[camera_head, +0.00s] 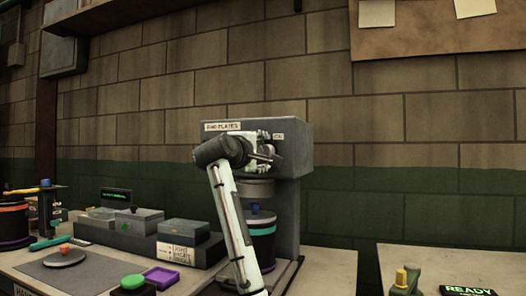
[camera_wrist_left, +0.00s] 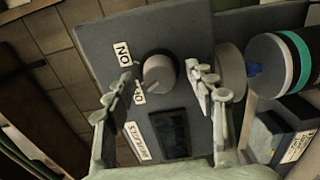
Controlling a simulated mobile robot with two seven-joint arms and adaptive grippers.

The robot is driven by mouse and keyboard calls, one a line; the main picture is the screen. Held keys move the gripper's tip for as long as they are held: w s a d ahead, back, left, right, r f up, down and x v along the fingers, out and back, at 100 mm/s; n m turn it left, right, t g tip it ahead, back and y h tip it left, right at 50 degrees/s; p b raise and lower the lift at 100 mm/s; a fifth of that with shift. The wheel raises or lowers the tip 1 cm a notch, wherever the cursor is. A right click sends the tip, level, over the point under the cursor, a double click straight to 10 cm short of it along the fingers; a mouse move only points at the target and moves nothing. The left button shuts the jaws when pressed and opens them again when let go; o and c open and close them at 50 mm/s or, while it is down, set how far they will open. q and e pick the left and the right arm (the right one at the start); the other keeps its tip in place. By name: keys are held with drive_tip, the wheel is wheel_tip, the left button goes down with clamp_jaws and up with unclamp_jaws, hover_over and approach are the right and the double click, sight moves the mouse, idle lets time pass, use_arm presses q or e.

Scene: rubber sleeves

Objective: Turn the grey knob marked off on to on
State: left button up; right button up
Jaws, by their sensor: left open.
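The grey knob (camera_wrist_left: 158,72) is round and sits on the front of a grey machine (camera_head: 291,160), which also shows in the wrist view (camera_wrist_left: 190,28). A white ON label (camera_wrist_left: 124,54) and a partly covered OFF label (camera_wrist_left: 139,93) are beside the knob. My left gripper (camera_head: 268,150) is in front of the machine and hides the knob in the head view. In the wrist view its fingers (camera_wrist_left: 163,76) are open, one on each side of the knob. I cannot tell whether they touch it. My right gripper is not in view.
Below the machine head stands a dark cylinder with a teal band (camera_wrist_left: 298,60). A dark window (camera_wrist_left: 169,132) is on the machine's face. Left on the bench are lidded grey boxes (camera_head: 184,232), a green button (camera_head: 132,282) and a purple tray (camera_head: 162,277).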

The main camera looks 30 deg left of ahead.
use_arm(q)
drive_tip(key=c, duration=1.2)
drive_tip(key=shift+o, duration=0.2)
drive_tip(key=shift+m, duration=0.3)
drive_tip(key=m, duration=1.1)
drive_tip(key=shift+m, duration=0.4)
